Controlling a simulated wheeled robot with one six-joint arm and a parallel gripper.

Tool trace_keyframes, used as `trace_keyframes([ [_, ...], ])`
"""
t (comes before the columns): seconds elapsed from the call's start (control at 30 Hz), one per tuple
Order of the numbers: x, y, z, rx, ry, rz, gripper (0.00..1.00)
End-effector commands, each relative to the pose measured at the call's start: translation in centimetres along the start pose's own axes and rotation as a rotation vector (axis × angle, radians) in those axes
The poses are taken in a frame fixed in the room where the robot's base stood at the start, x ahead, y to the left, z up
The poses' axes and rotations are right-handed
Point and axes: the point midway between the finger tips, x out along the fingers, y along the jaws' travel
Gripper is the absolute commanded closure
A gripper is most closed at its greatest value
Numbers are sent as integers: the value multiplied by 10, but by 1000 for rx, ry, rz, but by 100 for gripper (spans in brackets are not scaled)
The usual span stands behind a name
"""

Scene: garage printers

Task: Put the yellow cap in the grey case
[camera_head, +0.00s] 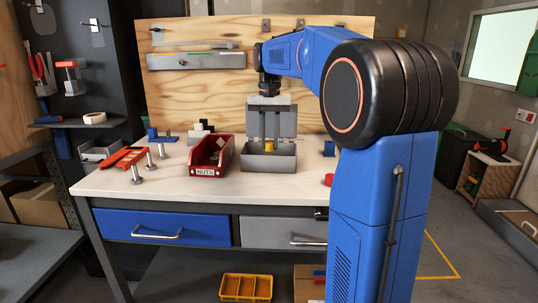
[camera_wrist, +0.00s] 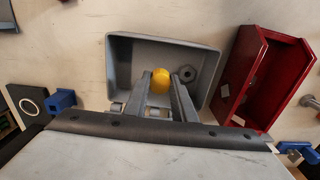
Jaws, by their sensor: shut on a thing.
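The yellow cap (camera_wrist: 161,80) is between the two fingertips of my gripper (camera_wrist: 161,86), which is shut on it. The cap is inside the outline of the open grey case (camera_wrist: 121,75); I cannot tell whether it touches the case floor. In the head view, the cap (camera_head: 268,148) shows just above the front wall of the grey case (camera_head: 268,163), and my gripper (camera_head: 269,143) reaches down into the case from above.
A red bin (camera_head: 210,153) stands just left of the case on the white workbench (camera_head: 200,185). Several bolts (camera_head: 136,173) and red-handled tools (camera_head: 124,157) are farther left. A blue part (camera_head: 329,148) and a red piece (camera_head: 329,180) are right of the case.

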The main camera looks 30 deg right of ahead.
Motion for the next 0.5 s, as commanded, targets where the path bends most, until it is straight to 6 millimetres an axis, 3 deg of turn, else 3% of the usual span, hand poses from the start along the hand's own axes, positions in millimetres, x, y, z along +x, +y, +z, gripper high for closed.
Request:
trace_keyframes([
  [0.23, 16, 0, 0, 0, 0, 0, 99],
  [0.5, 48, 0, 0, 0, 0, 0, 99],
])
